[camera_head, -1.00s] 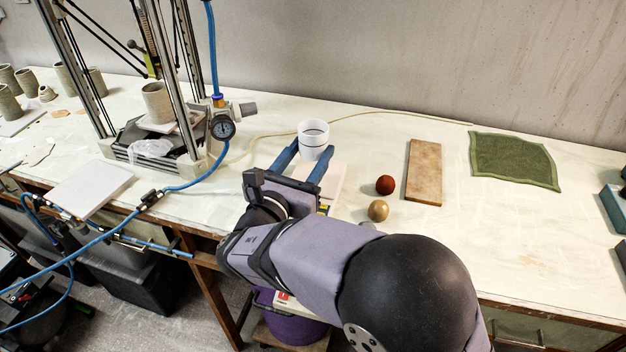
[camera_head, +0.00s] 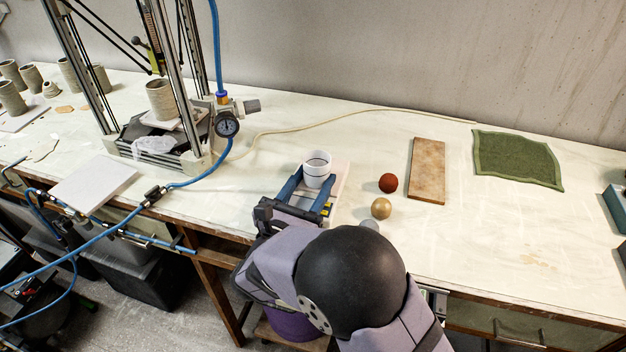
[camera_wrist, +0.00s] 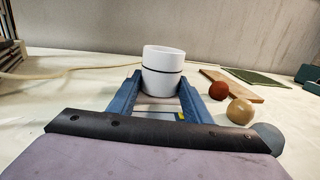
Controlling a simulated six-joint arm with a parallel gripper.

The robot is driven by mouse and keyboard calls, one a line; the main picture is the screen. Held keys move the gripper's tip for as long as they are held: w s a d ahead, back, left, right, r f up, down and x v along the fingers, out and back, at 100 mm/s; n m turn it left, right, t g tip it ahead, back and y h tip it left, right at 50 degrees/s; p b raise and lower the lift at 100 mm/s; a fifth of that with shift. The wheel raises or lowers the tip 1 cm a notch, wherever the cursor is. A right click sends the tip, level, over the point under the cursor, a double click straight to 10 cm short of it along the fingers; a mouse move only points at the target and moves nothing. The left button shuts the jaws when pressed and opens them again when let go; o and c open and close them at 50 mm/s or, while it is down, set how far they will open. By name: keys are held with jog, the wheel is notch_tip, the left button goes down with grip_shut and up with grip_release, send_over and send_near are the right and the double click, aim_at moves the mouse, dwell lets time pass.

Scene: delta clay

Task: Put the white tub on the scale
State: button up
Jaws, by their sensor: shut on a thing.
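The white tub (camera_head: 318,172) is upright between the two blue fingers of my gripper (camera_head: 312,184), which is shut on it. In the wrist view, the tub (camera_wrist: 162,72) has a thin dark line around it and the fingertips (camera_wrist: 162,88) press its sides. A flat pale plate, which looks like the scale (camera_head: 341,182), lies on the bench under and around the tub, with a yellow mark near its front. My gripper hides much of it. I cannot tell whether the tub touches the plate or hangs just above it.
A red ball (camera_head: 388,183), a tan ball (camera_head: 381,208) and a grey round thing (camera_head: 370,225) lie right of the plate. Beyond are a wooden board (camera_head: 427,172) and a green cloth (camera_head: 517,158). A framed machine (camera_head: 155,140) with a blue hose stands left.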

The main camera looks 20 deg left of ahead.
jog(key=shift+f, duration=0.1)
jog(key=shift+f+b, duration=0.2)
jog(key=shift+b, duration=0.1)
jog(key=o, duration=1.1)
jog(key=shift+s+r+p, duration=0.1)
jog(key=shift+r+p, duration=0.2)
jog(key=shift+p, duration=0.1)
jog(key=s, duration=0.4)
jog(key=s+a+b, duration=0.1)
jog(key=s, duration=0.3)
jog(key=s+b, duration=0.1)
jog(key=s, duration=0.2)
jog(key=shift+s+a+f, duration=0.1)
jog(key=shift+s+a, duration=0.15)
jog(key=shift+s, duration=0.15)
